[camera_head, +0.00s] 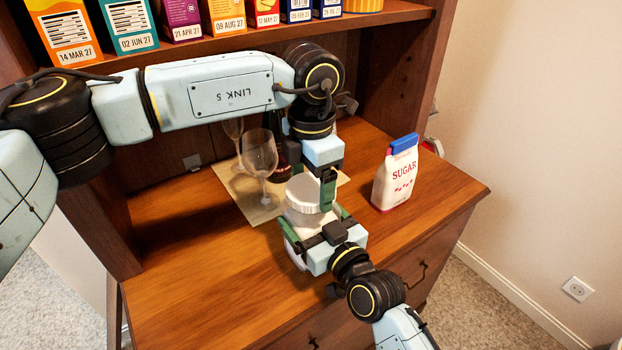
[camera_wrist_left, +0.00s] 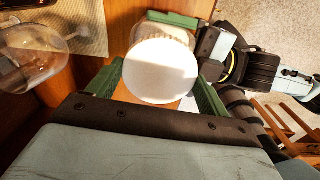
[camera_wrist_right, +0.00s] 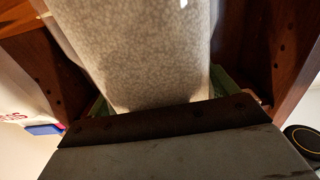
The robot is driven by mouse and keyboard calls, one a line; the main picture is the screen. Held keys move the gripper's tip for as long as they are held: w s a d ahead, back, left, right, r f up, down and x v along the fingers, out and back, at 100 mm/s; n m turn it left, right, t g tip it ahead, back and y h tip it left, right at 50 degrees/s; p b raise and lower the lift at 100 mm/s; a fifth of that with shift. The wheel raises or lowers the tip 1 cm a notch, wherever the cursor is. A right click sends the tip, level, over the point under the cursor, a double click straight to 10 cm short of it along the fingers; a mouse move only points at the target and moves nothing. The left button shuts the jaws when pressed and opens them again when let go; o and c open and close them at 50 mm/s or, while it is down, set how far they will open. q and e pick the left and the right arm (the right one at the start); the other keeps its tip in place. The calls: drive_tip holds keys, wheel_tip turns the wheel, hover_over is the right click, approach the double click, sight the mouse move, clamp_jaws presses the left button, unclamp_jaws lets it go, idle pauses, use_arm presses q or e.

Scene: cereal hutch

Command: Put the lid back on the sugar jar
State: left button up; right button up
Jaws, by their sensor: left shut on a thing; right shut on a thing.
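The white round lid (camera_head: 304,189) is held in my left gripper (camera_head: 316,203), which is shut on it and points down from above. In the left wrist view the lid (camera_wrist_left: 160,72) is a plain white disc between the green fingers. The sugar jar (camera_head: 294,215) stands directly below, partly hidden by the lid and grippers. My right gripper (camera_head: 315,224) is shut around the jar from the front. In the right wrist view the clear jar (camera_wrist_right: 150,60) is full of pale, grainy sugar. I cannot tell whether lid and jar rim touch.
A sugar bag (camera_head: 397,175) with a blue top stands to the right. A wine glass (camera_head: 260,155), with another behind it, and a dark bottle (camera_head: 279,140) stand close left of the jar. Boxes line the shelf (camera_head: 370,20) above. The left counter is clear.

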use_arm(q)
drive_tip(key=m, duration=0.3)
drive_tip(key=shift+m, duration=0.4)
drive_tip(key=m, duration=0.5)
drive_tip(key=shift+m, duration=0.3)
drive_tip(key=m, duration=0.3)
drive_tip(key=shift+m, duration=0.4)
drive_tip(key=m, duration=0.3)
drive_tip(key=shift+m, duration=0.4)
drive_tip(key=m, duration=0.3)
drive_tip(key=shift+m, duration=0.3)
drive_tip(key=m, duration=0.3)
drive_tip(key=shift+a+m, duration=0.1)
drive_tip(key=shift+m, duration=0.2)
drive_tip(key=m, duration=0.6)
drive_tip(key=shift+m, duration=0.3)
drive_tip(key=o, duration=0.9)
